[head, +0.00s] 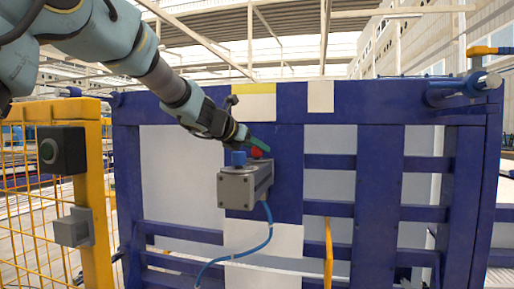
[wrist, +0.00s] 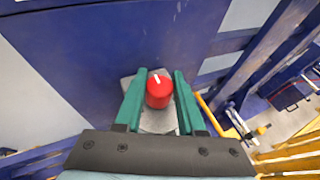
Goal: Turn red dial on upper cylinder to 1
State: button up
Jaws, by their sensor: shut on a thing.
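The red dial (wrist: 158,92) sits on top of the grey cylinder box (head: 240,187), which is fixed to the blue frame. A white mark on the dial's top points up and slightly left in the wrist view. My gripper (wrist: 160,78) has its two green fingers on either side of the dial, shut on it. In the head view my gripper (head: 258,147) comes down from the upper left, and only a bit of red shows by its fingers. No number 1 can be read in either view.
A blue hose (head: 268,232) hangs from the box. The blue frame (head: 380,180) with pale panels stands behind it. A yellow post (head: 93,200) with grey and black boxes is at the left.

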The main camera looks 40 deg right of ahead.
grip_shut()
